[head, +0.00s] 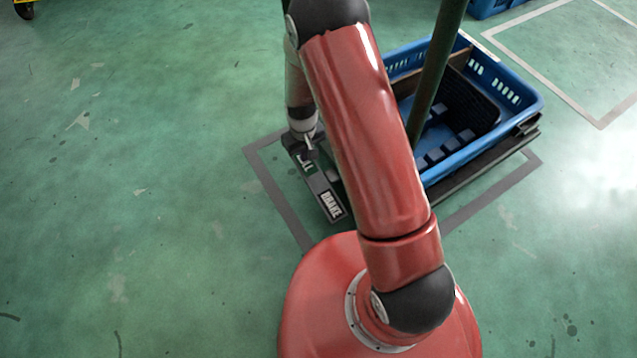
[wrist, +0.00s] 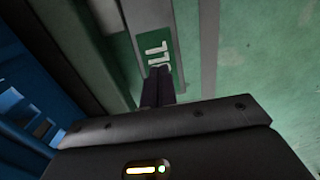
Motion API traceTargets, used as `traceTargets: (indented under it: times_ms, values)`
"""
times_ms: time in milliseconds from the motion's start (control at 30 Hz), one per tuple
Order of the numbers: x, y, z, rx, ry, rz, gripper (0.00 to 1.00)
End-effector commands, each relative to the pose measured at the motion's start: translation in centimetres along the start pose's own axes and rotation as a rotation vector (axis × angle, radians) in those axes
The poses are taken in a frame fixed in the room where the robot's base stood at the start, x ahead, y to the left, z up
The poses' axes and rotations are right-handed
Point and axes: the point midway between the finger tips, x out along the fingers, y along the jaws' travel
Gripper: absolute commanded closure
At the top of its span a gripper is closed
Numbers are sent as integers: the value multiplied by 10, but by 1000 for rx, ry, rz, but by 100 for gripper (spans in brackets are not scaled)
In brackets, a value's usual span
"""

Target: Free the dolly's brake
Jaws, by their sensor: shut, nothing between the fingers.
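The dolly (head: 484,172) is a dark low frame under a blue crate. At its left side is a dark brake panel with a white "BRAKE" label (head: 330,205) at its near end. A green label ending in "LL" (wrist: 158,48) is at its far end, its first letters hidden by my fingers in the wrist view. My gripper (wrist: 157,84) is shut and empty, its dark fingertips over the green label's edge. Contact with the panel cannot be told. In the head view my arm hides part of the dolly, and the brake's moving part is not clear.
The blue crate (head: 530,95) stands right of the panel, with a dark ribbed insert inside. A dark green post (head: 436,70) rises beside my arm. A grey outline (head: 268,180) marks the floor around the dolly. The green floor at left is clear.

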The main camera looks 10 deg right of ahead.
Motion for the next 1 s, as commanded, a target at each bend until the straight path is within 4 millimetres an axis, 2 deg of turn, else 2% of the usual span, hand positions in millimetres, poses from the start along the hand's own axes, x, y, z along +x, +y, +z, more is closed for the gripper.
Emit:
traceTargets:
  times_ms: [1000]
  values:
    - [16,0,1,0,-2,0,100]
